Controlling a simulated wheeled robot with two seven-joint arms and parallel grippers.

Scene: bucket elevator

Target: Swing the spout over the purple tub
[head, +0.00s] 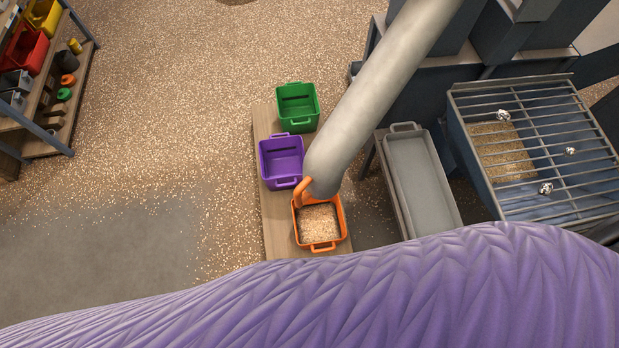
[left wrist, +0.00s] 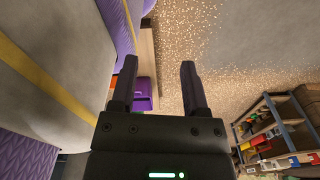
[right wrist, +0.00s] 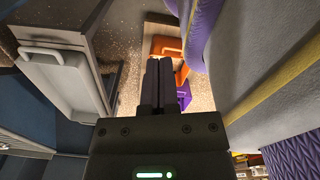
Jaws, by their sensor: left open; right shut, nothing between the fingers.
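The spout (head: 375,90) is a thick grey pipe slanting down from the top right in the head view. Its lower end is over the orange tub (head: 322,247), beside an orange handle (head: 302,190). The orange tub holds pale grain. The purple tub (head: 283,172) stands just behind it and looks empty. My left gripper (left wrist: 158,75) is open and empty, with the purple tub (left wrist: 143,96) seen beyond its fingers. My right gripper (right wrist: 158,65) is shut and empty, with the orange tub (right wrist: 168,47) and purple tub (right wrist: 184,95) beyond it. Neither gripper shows in the head view.
A green tub (head: 297,106) stands behind the purple one on a wooden board (head: 277,225). A grey tray (head: 418,180) and a barred hopper (head: 535,145) are on the right. A shelf (head: 52,90) with bins is at the left. Grain litters the floor. My purple sleeve fills the foreground.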

